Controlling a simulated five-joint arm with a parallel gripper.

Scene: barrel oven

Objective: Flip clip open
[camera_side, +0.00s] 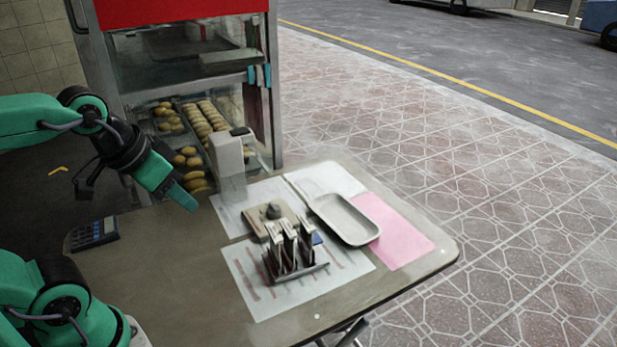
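Behind the rack lies a flat tan block (260,222) with a dark knob (273,211).
A metal tray (344,219) lies right of the rack, partly on a pink sheet (400,240). A pale upright box (229,168) stands behind. A calculator (92,234) lies at left. The glass-sided oven cabinet (180,12) rises behind. The table's front (200,290) is bare.

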